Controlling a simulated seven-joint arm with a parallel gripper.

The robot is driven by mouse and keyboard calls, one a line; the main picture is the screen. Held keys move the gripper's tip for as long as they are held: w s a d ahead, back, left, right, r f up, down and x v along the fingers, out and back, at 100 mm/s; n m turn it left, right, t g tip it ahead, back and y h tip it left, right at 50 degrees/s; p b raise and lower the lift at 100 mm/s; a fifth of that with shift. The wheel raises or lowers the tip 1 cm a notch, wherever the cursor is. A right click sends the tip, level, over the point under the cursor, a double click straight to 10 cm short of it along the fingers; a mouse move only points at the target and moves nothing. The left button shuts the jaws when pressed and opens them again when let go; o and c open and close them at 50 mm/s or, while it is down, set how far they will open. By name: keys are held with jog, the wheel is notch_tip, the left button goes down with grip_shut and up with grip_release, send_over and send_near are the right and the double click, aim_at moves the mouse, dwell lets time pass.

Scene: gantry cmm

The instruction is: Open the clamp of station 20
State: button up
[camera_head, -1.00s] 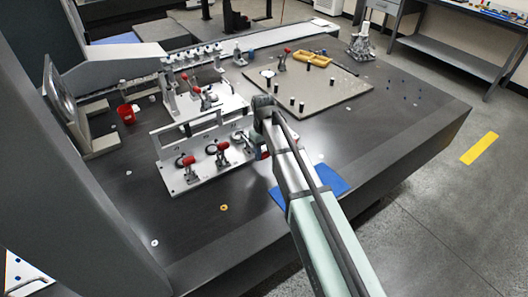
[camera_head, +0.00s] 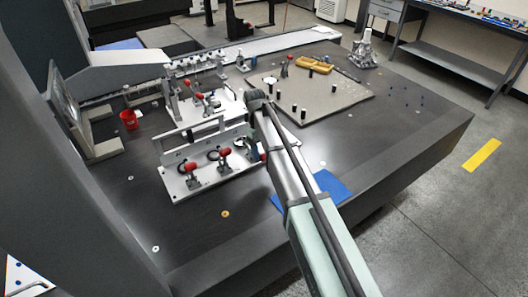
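Toggle clamps with red handles stand on a silver angled fixture (camera_head: 205,178) at the middle left of the table. Its left clamp (camera_head: 190,168) and middle clamp (camera_head: 224,154) show clearly; red and dark parts at its right end are mostly covered by my arm. More red-handled clamps sit on a white plate (camera_head: 232,103) behind it and one (camera_head: 287,61) on a grey plate. No station number is readable, so I cannot tell which clamp is station 20. My gripper (camera_head: 251,140) hangs below my wrist by the fixture's right end; its fingers cannot be made out.
The grey plate (camera_head: 338,96) carries black pins and a yellow part (camera_head: 315,64). A red cup (camera_head: 129,119) stands at the left. A blue mat (camera_head: 330,187) lies under my arm. The table's front and right areas are mostly clear, with a few small washers.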

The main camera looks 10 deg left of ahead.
jog(key=shift+o, duration=0.6)
jog(key=shift+r, duration=0.1)
jog(key=v, duration=0.7)
jog(key=shift+a+r, duration=0.1)
jog(key=shift+r, duration=0.05)
notch_tip(320, 180, up, 7)
jog(key=s+d+t+y, duration=0.2)
notch_tip(320, 180, down, 14)
jog(key=shift+w, duration=0.15)
dwell(0.3)
jog(key=shift+a, duration=0.1)
grip_shut()
dwell(0.6)
